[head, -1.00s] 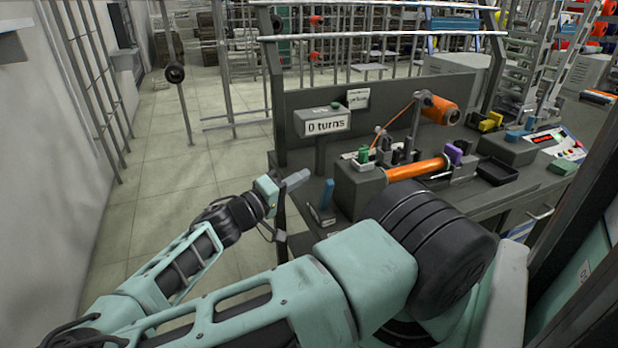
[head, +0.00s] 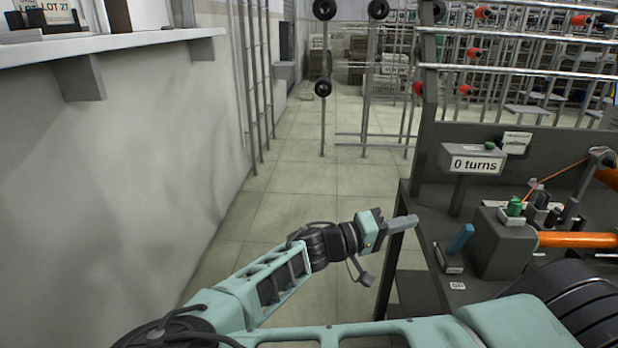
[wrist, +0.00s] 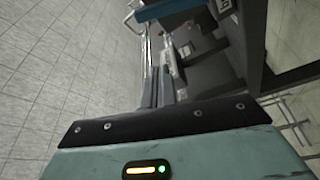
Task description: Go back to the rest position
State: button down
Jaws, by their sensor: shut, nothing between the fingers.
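My gripper (head: 402,224) is in the middle of the head view, beside the left front corner of the dark workbench (head: 425,200). Its grey fingers are together and hold nothing. In the wrist view the fingers (wrist: 163,88) reach out past the dark edge of the gripper body, with tiled floor to the left and dark bench parts to the right. My arm is stretched across the lower part of the head view.
The bench carries a counter sign (head: 473,163) reading "0 turns", a blue-handled tool (head: 461,238) and an orange bobbin (head: 580,240). A wall shelf (head: 110,43) juts out at upper left. Tiled floor (head: 290,200) is clear between wall and bench. Metal racks stand behind.

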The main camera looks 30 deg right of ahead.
jog(key=s+a+f+n+g+y+p, duration=0.2)
jog(key=s+a+f+n+y+p, duration=0.15)
jog(key=s+a+f+y, duration=0.45)
jog(key=s+a+r+n+y, duration=0.3)
jog(key=s+a+n+y, duration=0.15)
jog(key=a, duration=0.45)
jog(key=s+a+r+n+t+y+p, duration=0.1)
jog(key=a+r+n+t+y, duration=0.2)
jog(key=a+r, duration=0.2)
jog(key=s+a+r+n+t+y+p, duration=0.1)
jog(key=a+r, duration=0.5)
jog(key=r, duration=0.6)
jog(key=n+t+y+p, duration=0.1)
jog(key=n+t+y, duration=0.1)
jog(key=y, duration=0.1)
jog(key=shift+s+a+r+n+t, duration=0.15)
jog(key=shift+s+r+n+t, duration=0.15)
jog(key=shift+s, duration=0.1)
jog(key=shift+s+f, duration=0.1)
jog(key=shift+s, duration=0.05)
